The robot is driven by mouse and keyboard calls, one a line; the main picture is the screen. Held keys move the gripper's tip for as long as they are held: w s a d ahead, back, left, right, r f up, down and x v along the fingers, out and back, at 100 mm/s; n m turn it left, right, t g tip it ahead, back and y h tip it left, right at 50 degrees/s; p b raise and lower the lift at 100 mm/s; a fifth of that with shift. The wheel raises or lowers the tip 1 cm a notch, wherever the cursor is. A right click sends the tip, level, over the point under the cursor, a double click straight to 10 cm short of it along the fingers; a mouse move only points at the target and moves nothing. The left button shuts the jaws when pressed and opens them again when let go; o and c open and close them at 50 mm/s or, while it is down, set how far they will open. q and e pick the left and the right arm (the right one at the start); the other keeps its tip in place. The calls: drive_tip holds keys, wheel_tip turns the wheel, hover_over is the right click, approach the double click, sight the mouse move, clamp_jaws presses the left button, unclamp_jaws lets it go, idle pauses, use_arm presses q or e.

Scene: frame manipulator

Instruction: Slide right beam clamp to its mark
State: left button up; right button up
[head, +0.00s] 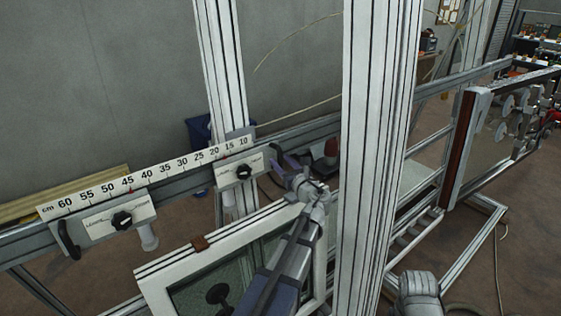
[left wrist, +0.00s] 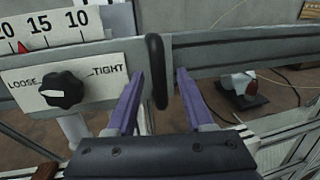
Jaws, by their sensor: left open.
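The right beam clamp (head: 240,171) is a pale plate with a black knob on the beam, below the ruler's 15 to 20 stretch. In the left wrist view its plate (left wrist: 105,75) reads LOOSE and TIGHT, and the knob's white pointer (left wrist: 52,93) is turned toward LOOSE. A black upright handle (left wrist: 155,50) stands at the plate's right end. My left gripper (head: 287,162) is open, its purple fingers on either side of the handle with gaps visible. A red mark (left wrist: 23,46) sits on the ruler between 20 and 15, above the clamp's left part.
The left clamp (head: 117,218) sits on the beam below another red mark near 45. A white-framed window (head: 157,279) stands below the beam. A thick aluminium post (head: 375,140) rises right of my left gripper. A red-and-white object (left wrist: 243,85) lies beyond the beam.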

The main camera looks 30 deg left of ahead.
use_arm(q)
drive_tip(key=shift+w+a, duration=0.4)
drive_tip(key=shift+a, duration=0.2)
drive_tip(key=shift+c, duration=0.4)
clamp_jaws()
idle(0.7)
